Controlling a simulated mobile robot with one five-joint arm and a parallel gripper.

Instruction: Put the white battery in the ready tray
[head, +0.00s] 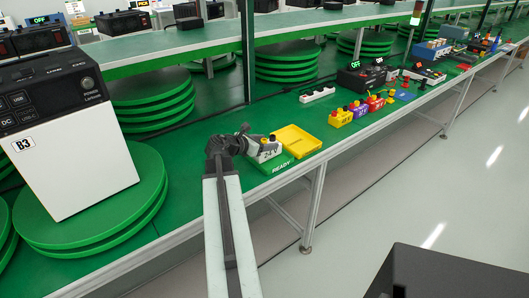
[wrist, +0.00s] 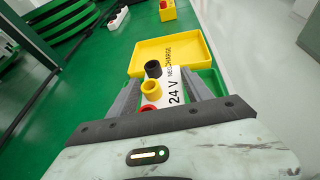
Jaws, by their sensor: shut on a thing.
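The white battery (wrist: 176,90), marked 24 V and topped with black, yellow and red caps, is between the two fingers of my gripper (wrist: 160,92). The gripper is shut on it. In the head view my gripper (head: 247,143) holds the battery (head: 266,154) over the green tray marked READY (head: 283,167). I cannot tell whether the battery touches the tray floor. In the wrist view a corner of the green tray (wrist: 214,79) shows to the right of the battery; the rest is hidden by my gripper.
An empty yellow tray (head: 298,139) lies just beyond the ready tray. Past it are a white strip (head: 317,94) and several small coloured batteries (head: 341,118). A power station marked B3 (head: 65,140) stands on a green turntable (head: 95,222) at left. The bench's front edge is close.

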